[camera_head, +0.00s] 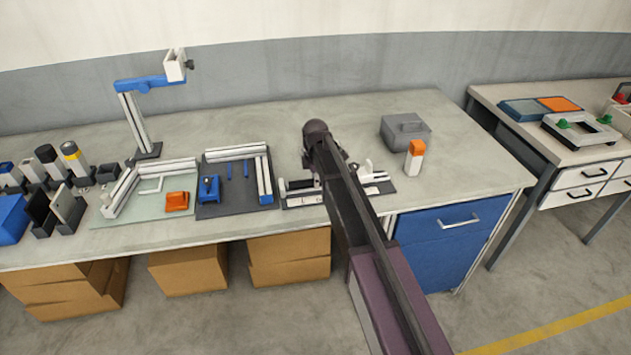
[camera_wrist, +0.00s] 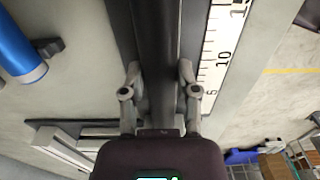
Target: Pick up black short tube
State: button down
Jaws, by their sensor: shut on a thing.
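In the wrist view my gripper (camera_wrist: 159,72) has one finger on each side of a long dark grey-black piece, which looks like the black short tube (camera_wrist: 156,35). The fingers are shut on it. It runs up out of the top of the picture, so its far end is not seen. In the head view my arm covers the gripper and the tube, over the measuring fixture (camera_head: 297,187) near the bench's front edge. I cannot tell whether the tube touches the fixture.
A white numbered scale (camera_wrist: 222,60) runs close beside the tube. A blue cylinder (camera_wrist: 17,48) is at the wrist view's left. On the bench (camera_head: 300,115), an orange-topped bottle (camera_head: 415,158) and grey case (camera_head: 405,132) stand right, a dark tray (camera_head: 228,205) left. The back is clear.

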jog(key=shift+r+p, duration=4.9)
jog(key=shift+r, duration=0.1)
